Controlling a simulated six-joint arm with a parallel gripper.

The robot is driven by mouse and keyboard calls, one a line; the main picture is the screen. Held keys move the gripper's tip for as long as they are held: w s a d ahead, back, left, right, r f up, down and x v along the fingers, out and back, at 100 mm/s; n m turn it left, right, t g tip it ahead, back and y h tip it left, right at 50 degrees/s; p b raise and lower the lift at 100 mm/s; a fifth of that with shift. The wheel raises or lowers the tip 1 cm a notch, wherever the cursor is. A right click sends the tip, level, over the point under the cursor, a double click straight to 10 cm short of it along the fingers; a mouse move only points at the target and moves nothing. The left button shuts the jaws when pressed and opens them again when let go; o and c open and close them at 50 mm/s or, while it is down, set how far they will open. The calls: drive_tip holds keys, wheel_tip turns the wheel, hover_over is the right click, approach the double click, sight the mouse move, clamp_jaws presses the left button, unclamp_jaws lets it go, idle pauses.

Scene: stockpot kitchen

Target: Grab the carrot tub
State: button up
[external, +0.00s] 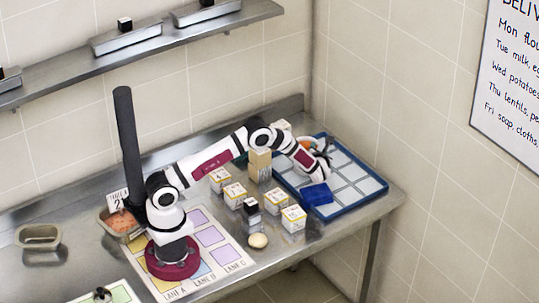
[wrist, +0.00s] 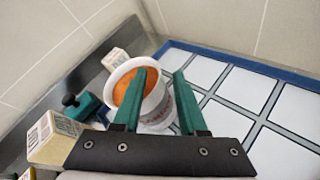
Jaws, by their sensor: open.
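The carrot tub (wrist: 121,73) is a white round tub with orange contents and lettering on its side. In the wrist view it is just beyond my fingers, mostly around the left finger, which covers part of it. In the external view, a small white and orange part at the back left of the blue-rimmed tray may be the tub, largely hidden by my wrist. My gripper (wrist: 165,77) is open, with its two green fingers apart and nothing clamped. I cannot tell whether a finger touches the tub.
The blue-rimmed tray (external: 377,197) has white compartments; a blue item (external: 317,194) lies at its front left. Several labelled cartons (external: 293,218) and a tall tan box (external: 260,164) stand left of it. A teal item with a black knob (wrist: 88,106) sits left of the tub.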

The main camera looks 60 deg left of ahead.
drive_tip(key=shift+w+a, duration=0.1)
drive_tip(key=shift+a, duration=0.1)
clamp_jaws()
drive_tip(key=shift+f, duration=0.25)
idle(1.1)
